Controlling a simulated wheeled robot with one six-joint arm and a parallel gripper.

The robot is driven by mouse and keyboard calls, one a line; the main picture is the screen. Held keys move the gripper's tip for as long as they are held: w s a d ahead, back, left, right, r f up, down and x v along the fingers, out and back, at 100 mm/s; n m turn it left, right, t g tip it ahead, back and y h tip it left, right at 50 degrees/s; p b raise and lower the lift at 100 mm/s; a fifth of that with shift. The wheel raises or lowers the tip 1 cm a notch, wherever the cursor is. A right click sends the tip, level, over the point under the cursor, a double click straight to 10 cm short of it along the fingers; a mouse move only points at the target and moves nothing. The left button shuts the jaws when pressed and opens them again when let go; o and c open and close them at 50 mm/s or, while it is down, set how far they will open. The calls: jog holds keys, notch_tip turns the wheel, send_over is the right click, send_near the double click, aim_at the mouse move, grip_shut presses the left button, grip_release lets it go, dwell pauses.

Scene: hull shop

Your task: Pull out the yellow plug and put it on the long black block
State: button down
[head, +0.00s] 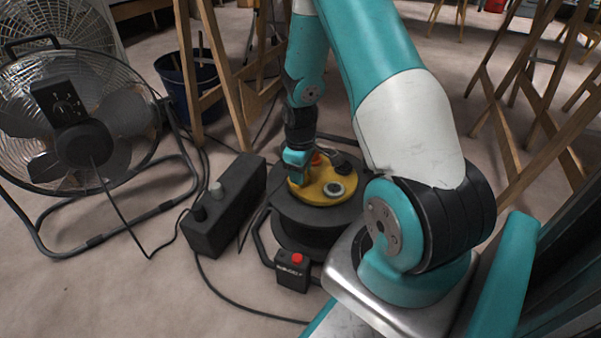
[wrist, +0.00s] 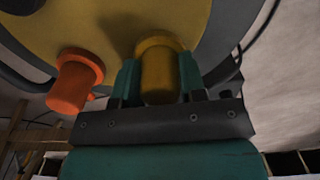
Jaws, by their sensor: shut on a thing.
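The yellow plug (wrist: 158,75) stands against the yellow round top (wrist: 115,18) of a cable reel in the wrist view. My gripper (wrist: 159,68) is shut on it, with a teal finger on each side. I cannot tell how deep the plug sits. In the head view my gripper (head: 294,172) is over the left part of the yellow top (head: 318,196) and hides the plug. The long black block (head: 224,212) lies on the floor left of the reel. A grey plug (head: 216,189) and a black plug (head: 199,212) stand on its near half.
An orange plug (wrist: 75,82) stands beside the yellow one. The black reel (head: 305,238) has a small red-buttoned box (head: 292,271) in front. A large fan (head: 80,130), blue bucket (head: 190,85) and wooden trestles (head: 215,70) stand around. The block's far half looks bare.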

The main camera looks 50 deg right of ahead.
jog(key=shift+r+p, duration=3)
jog(key=shift+r, duration=0.05)
